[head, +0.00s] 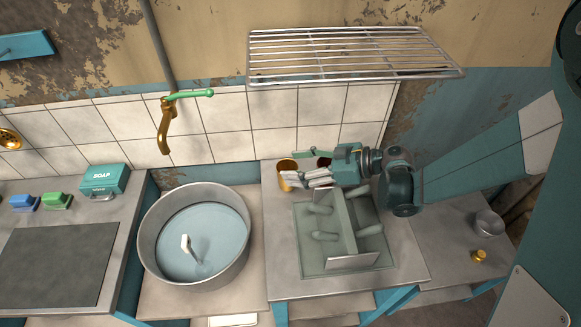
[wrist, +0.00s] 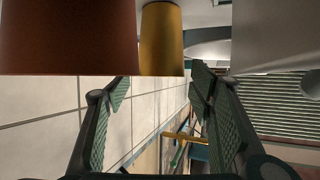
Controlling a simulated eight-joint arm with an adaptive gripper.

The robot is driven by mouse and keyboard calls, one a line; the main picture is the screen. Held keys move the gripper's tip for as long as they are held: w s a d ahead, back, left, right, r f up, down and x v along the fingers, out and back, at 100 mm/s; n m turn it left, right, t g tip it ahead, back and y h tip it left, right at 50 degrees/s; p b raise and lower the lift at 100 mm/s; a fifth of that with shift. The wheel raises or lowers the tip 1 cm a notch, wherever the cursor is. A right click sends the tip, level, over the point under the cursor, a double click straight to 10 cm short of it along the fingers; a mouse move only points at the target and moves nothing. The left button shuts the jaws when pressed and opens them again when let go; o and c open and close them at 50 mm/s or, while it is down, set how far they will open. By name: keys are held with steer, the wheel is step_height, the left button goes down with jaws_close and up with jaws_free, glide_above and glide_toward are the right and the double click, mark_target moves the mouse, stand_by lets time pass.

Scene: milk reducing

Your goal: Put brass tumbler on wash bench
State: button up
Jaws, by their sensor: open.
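The brass tumbler (head: 286,166) stands at the back left corner of the metal-topped bench (head: 275,225), behind the dish rack. In the wrist view the tumbler (wrist: 162,42) is a golden cylinder ahead, between the lines of the two fingers. My gripper (head: 296,168) is open with its fingertips close to the tumbler. In the wrist view the gripper (wrist: 160,88) has its fingers spread with nothing between the pads. Whether a finger touches the tumbler I cannot tell. The frames do not show clearly which surface is the wash bench.
A dark red cup (head: 324,162) is beside the gripper; it looms large in the wrist view (wrist: 65,38). The dish rack (head: 312,262) holds several pale items. A water-filled basin (head: 145,235) stands left. A wire shelf (head: 350,52) hangs above. A soap box (head: 104,181) sits on the left counter.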

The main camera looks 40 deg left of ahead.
step_height(320, 180, up, 6)
steer(key=p, duration=0.1)
steer(key=shift+s, duration=0.1)
stand_by(0.8)
stand_by(0.4)
steer(key=w+d+r+m+t+h, duration=0.2)
steer(key=d+r+m+t, duration=0.15)
steer(key=d, duration=0.55)
steer(key=w+d+r+m+t+h, duration=0.15)
steer(key=d+m, duration=0.25)
steer(key=d, duration=0.6)
steer(key=w+d+r+m+t+h, duration=0.1)
steer(key=w+d+r+m+t, duration=0.25)
steer(key=d, duration=0.55)
steer(key=s+d+m+t+h, duration=0.1)
steer(key=s+d+m+h, duration=0.1)
steer(key=d, duration=0.8)
steer(key=s+d+r+m+t+h, duration=0.1)
steer(key=s+d+m+h, duration=0.2)
steer(key=d, duration=0.8)
steer(key=s+d+r+m+t+h, duration=0.1)
steer(key=s+d+m+h, duration=0.2)
steer(key=d, duration=0.8)
steer(key=s+m, duration=0.2)
steer(key=m, duration=0.1)
steer(key=shift+d+t, duration=0.2)
steer(key=shift+t, duration=0.15)
